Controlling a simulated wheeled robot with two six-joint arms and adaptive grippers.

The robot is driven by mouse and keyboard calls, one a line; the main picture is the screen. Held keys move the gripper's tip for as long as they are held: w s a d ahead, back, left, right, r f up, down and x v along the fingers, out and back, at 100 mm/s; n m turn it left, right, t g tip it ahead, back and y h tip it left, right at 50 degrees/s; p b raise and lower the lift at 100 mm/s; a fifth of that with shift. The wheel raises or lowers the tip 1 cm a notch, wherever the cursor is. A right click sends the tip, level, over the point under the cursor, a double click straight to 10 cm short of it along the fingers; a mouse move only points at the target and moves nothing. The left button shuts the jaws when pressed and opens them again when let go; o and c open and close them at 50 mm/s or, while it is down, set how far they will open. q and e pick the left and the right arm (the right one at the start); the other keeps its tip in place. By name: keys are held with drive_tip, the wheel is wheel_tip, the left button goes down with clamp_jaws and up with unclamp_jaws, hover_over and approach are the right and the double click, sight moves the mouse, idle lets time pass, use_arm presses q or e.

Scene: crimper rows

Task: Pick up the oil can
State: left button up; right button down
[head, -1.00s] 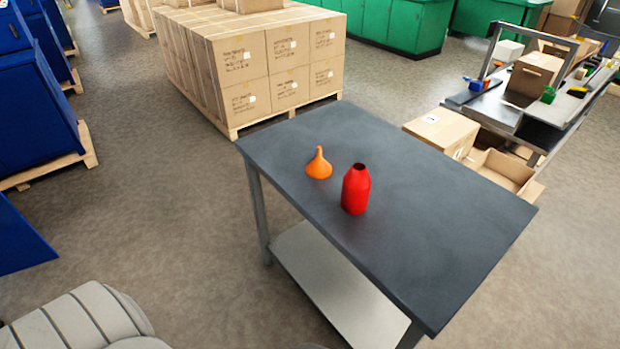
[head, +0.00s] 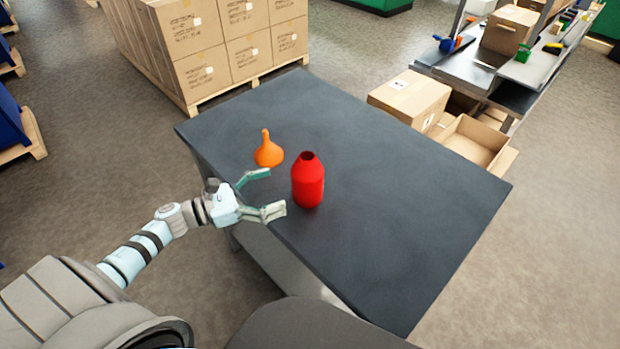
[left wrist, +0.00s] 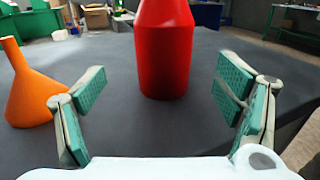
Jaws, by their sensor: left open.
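A red bottle-shaped can (head: 308,182) stands upright on the dark grey table, with a dark opening at its top. An orange funnel (head: 268,153) stands on its wide end, to the left of the can and a little farther back. My left gripper (head: 268,192) is open at the table's left edge, its fingers pointing at the can. In the left wrist view the red can (left wrist: 165,52) is ahead of the spread fingers (left wrist: 163,108), roughly centred between them and apart from both. The funnel (left wrist: 32,92) is beside the left finger. My right gripper is not in view.
The dark table (head: 400,220) is bare apart from the can and funnel. Stacked cartons (head: 235,40) on a pallet stand behind it. Cardboard boxes (head: 410,98) and a workbench (head: 480,75) are beyond its far right side.

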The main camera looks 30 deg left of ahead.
sight(308, 180)
use_arm(q)
drive_tip(key=x, duration=0.4)
drive_tip(key=p+x, duration=0.1)
drive_tip(key=x, duration=0.4)
drive_tip(key=shift+s+d+r, duration=0.15)
drive_tip(key=shift+d+r, duration=0.05)
drive_tip(key=shift+d, duration=0.15)
drive_tip(key=c, duration=1.5)
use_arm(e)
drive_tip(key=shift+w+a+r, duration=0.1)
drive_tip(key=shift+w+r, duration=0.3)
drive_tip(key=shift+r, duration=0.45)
use_arm(q)
drive_tip(key=shift+o, duration=0.2)
